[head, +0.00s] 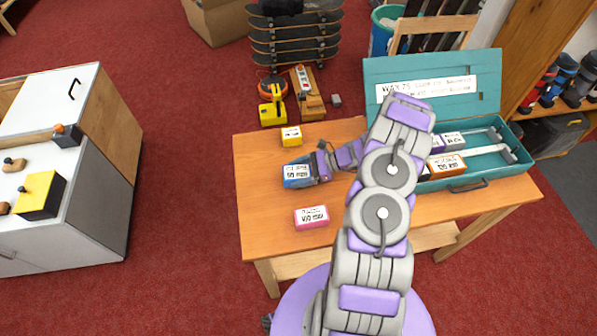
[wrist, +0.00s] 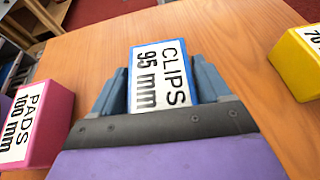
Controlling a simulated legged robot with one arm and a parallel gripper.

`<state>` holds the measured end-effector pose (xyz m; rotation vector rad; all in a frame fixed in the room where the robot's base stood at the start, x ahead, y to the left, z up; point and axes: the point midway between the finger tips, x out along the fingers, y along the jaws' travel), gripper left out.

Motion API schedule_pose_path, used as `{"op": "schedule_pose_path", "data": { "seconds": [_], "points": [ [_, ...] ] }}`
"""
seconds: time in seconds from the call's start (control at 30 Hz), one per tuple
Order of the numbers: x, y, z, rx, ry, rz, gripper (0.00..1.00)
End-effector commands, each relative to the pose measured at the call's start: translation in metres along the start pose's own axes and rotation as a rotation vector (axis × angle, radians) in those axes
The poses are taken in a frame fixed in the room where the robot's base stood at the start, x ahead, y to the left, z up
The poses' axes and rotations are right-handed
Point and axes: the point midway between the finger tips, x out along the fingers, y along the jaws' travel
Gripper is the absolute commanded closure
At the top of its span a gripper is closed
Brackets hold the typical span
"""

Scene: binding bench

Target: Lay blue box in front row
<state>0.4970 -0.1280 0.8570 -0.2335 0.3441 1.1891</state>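The blue box (head: 297,175) lies on the left part of the wooden table. In the wrist view the blue box (wrist: 161,76) reads "CLIPS 95 mm" and sits between the two fingers of my gripper (wrist: 161,88). The fingers lie close along both its sides; whether they press on it I cannot tell. In the head view my gripper (head: 318,168) is low at the box's right end. The teal case (head: 470,184) stands open on the right of the table. Its front row holds an orange box (head: 447,164); its back row holds a purple box (head: 437,145) and another label. My arm hides the case's left part.
A yellow box (head: 291,136) lies behind the blue box and a pink box (head: 311,217) in front of it, both loose on the table (head: 262,220). The case's lid (head: 435,84) stands up at the back. Bare wood separates the boxes.

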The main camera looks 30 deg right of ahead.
Motion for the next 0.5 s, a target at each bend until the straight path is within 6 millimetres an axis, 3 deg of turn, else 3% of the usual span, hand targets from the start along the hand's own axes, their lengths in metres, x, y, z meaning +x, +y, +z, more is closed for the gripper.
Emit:
{"op": "schedule_pose_path", "data": {
  "seconds": [0.2, 0.5],
  "points": [
    [-0.0003, -0.0002, 0.0003, -0.001, 0.000, 0.000, 0.02],
    [-0.0004, -0.0003, 0.0001, -0.001, 0.001, 0.000, 0.02]
  ]
}}
